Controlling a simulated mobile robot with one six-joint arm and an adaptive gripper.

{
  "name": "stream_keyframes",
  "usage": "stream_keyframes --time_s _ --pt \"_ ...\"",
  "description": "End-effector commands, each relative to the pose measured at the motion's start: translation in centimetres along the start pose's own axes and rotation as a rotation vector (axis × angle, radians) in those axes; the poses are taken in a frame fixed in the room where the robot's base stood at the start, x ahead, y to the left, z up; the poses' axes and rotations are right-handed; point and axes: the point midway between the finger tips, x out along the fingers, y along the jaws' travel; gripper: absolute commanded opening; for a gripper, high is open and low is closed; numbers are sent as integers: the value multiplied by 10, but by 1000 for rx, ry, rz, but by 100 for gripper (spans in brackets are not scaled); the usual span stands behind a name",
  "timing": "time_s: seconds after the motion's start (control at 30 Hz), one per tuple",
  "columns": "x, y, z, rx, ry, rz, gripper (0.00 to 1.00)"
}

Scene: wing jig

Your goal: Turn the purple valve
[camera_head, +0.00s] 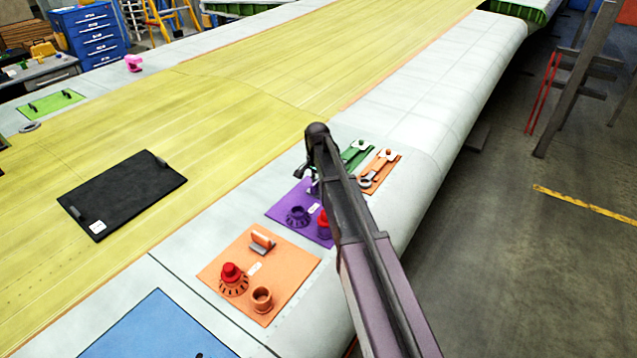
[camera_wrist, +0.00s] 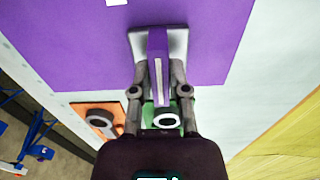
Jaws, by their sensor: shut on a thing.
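The purple valve (camera_wrist: 157,45) shows in the wrist view as an upright purple lever with a pale stripe, on a light square base. It is fixed on a purple board (camera_wrist: 60,30). My gripper (camera_wrist: 158,72) is shut on the lever, with one finger on each side of it. In the head view, the purple board (camera_head: 279,212) lies near the wing's edge, and my arm hides most of the valve and gripper.
The purple board also carries a purple round socket (camera_head: 298,216) and a red knob (camera_head: 323,226). An orange board (camera_head: 225,265) lies nearer, green (camera_head: 356,156) and orange (camera_head: 388,164) boards beyond. A black panel (camera_head: 125,190) lies left.

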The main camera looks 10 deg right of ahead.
Motion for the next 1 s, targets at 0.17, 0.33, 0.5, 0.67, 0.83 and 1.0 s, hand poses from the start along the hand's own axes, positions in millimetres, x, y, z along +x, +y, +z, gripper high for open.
stream_keyframes --time_s 0.17,0.33,0.5,0.67,0.83,1.0 --pt "0 1 0 8 -1 2 0" --pt "0 1 1 8 -1 2 0" --pt "0 0 1 7 -1 1 56" --pt "0 0 0 6 -1 1 56" --pt "0 0 0 6 0 1 56" --pt "0 0 0 5 0 0 56"
